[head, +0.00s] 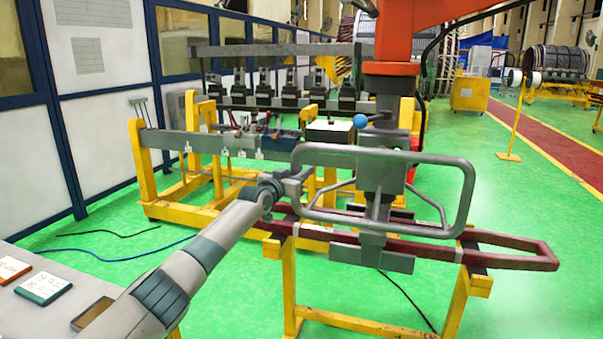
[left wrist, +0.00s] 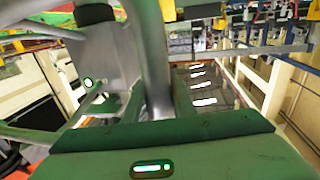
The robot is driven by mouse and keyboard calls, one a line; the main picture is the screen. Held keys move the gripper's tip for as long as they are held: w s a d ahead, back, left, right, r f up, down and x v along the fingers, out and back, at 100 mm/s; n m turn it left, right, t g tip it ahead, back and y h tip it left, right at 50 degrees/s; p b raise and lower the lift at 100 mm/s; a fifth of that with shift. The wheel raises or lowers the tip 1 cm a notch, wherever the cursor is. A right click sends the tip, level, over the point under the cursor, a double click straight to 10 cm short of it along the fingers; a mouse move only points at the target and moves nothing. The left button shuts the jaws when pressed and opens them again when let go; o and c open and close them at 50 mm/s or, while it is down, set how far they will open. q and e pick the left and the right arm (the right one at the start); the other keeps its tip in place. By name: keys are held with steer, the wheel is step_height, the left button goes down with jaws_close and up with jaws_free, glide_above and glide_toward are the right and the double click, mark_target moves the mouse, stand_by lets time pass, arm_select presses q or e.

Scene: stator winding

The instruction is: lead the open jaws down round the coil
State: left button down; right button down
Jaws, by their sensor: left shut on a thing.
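The coil (head: 500,258), a long dark red loop, lies across a yellow stand. A grey lifting tool hangs from an orange arm above it, with a looped tube handle (head: 420,231). The tool's grey jaws (head: 372,258) are at the coil's middle and overlap its near side in the head view. I cannot tell how far they enclose it. My left gripper (head: 298,182) is at the handle's left end and shut on it. The handle tube (left wrist: 152,60) rises close in front of the left wrist camera. My right gripper is not in view.
The yellow stand (head: 290,290) holds the coil over green floor. Behind it stands a yellow frame (head: 150,175) with grey rails and clamps. A blue ball knob (head: 360,121) sits on the tool. A grey table (head: 30,270) is at lower left.

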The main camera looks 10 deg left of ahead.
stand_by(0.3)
arm_select(q)
steer(key=c, duration=1.4)
jaws_free()
steer(key=v, duration=1.7)
steer(key=shift+s, duration=0.2)
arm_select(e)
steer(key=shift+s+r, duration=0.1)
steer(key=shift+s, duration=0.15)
arm_select(q)
steer(key=shift+a, duration=0.1)
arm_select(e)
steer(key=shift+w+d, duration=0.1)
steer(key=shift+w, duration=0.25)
